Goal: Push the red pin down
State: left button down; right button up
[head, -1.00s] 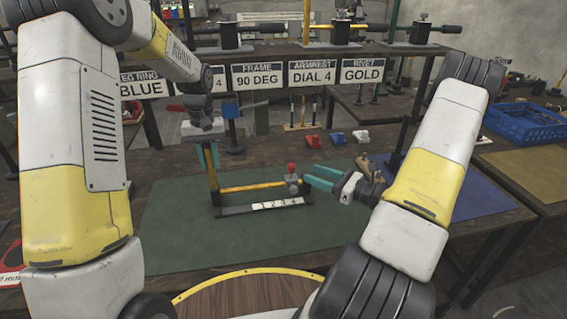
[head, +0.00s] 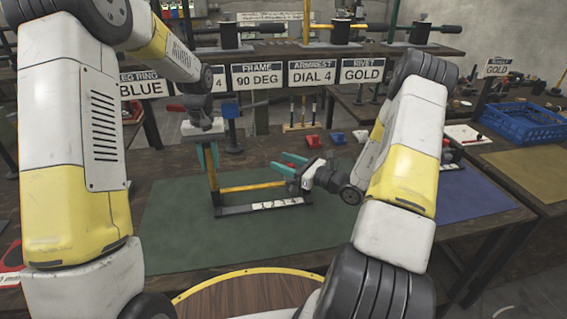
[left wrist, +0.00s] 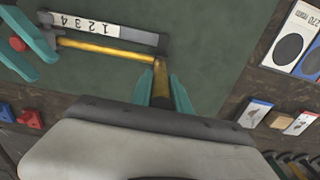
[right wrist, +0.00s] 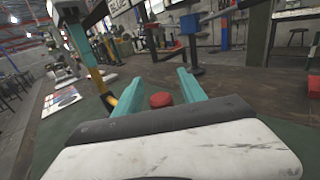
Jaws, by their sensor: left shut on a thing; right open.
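The red pin (right wrist: 160,99) shows between the two teal fingers of my open right gripper (right wrist: 158,90) in the right wrist view. It also shows close by the right gripper's fingers in the left wrist view (left wrist: 17,44). My left gripper (head: 208,157) is shut on the yellow upright post (left wrist: 161,88) at the other end. The white strip numbered 1 to 4 (head: 276,203) lies along the black base.
A green mat (head: 190,238) lies under the frame, with free room in front. Small red (head: 312,141) and blue (head: 337,138) blocks sit behind it. A shelf with signs, one reading GOLD (head: 362,74), stands at the back. A blue crate (head: 525,124) is at the right.

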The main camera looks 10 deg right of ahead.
grip_shut()
dwell(1.5)
